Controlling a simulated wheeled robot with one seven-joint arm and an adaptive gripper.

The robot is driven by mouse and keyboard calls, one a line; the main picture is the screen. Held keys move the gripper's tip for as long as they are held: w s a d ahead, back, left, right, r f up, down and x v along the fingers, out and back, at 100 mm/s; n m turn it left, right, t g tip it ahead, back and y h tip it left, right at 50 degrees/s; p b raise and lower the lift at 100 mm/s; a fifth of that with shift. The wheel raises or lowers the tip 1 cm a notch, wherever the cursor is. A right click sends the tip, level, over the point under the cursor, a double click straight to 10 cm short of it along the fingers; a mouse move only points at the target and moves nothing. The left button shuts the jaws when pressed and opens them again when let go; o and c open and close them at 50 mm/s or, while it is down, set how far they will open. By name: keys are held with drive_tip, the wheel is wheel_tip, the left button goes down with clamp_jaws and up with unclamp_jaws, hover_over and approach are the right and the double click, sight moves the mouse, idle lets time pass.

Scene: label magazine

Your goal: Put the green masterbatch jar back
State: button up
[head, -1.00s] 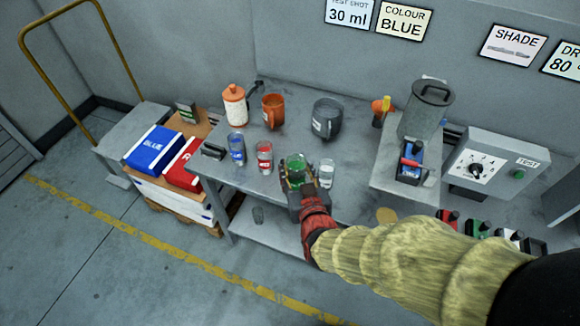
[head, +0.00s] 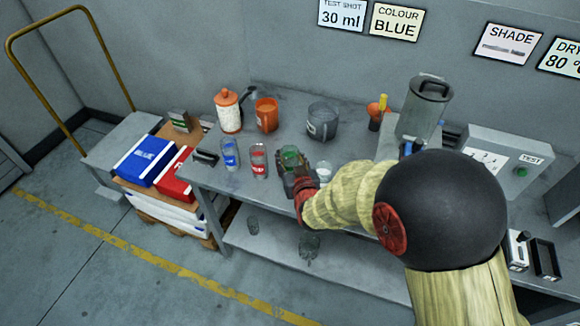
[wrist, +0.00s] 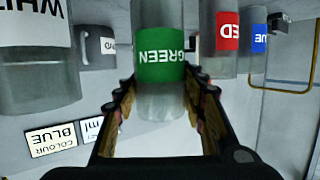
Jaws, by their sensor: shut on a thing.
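The green masterbatch jar (head: 289,158) is a clear jar with a green label, in the row of jars near the bench's front edge. In the wrist view the jar (wrist: 162,58) fills the middle, its label reading GREEN upside down. My gripper (head: 294,182) is shut on it, with one finger on each side in the wrist view (wrist: 163,92). The jar looks upright. I cannot tell whether its base touches the bench top. The blue jar (head: 231,153) and red jar (head: 259,160) stand to its left. The white jar (head: 323,172) stands close on its right, partly behind my arm.
Behind the jars on the bench (head: 210,176) stand an orange-lidded canister (head: 228,112), an orange jug (head: 266,114) and a grey jug (head: 322,122). A hopper machine (head: 421,110) stands to the right. The lower shelf (head: 270,245) holds clear vessels.

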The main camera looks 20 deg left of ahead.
sight(290, 166)
drive_tip(key=shift+f+b, duration=0.6)
drive_tip(key=shift+f, duration=0.9)
drive_tip(key=shift+f, duration=0.2)
drive_tip(key=o, duration=1.4)
drive_tip(key=shift+r, duration=0.1)
drive_tip(key=shift+r, duration=0.2)
drive_tip(key=p+v, duration=0.3)
drive_tip(key=v, duration=0.9)
drive_tip(key=shift+d, duration=0.1)
drive_tip(key=shift+f, duration=0.1)
